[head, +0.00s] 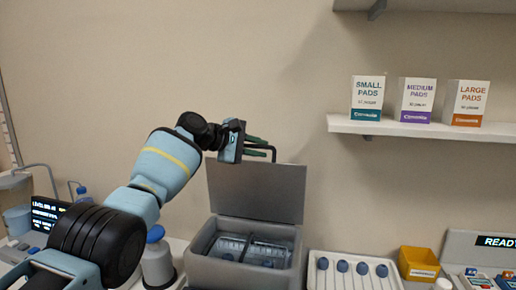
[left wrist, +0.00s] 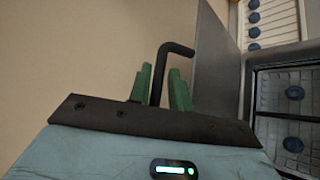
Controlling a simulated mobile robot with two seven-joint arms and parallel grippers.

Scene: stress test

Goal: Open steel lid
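The grey steel lid (head: 256,190) stands upright, raised at the back of the grey box (head: 240,273), whose inside shows. My left gripper (head: 257,147) is at the handle. Its green fingers (left wrist: 162,88) stand apart, one on each side of the handle's rod, with narrow gaps showing. Whether either finger touches the rod is unclear. My right gripper is not in view.
Clear containers with blue caps (head: 268,262) lie in the box. A white rack (head: 352,278) with several blue-capped tubes and a yellow bin (head: 418,262) stand to the right. A wall shelf (head: 425,130) with three pad boxes is at upper right. A blue-capped bottle (head: 157,262) stands left.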

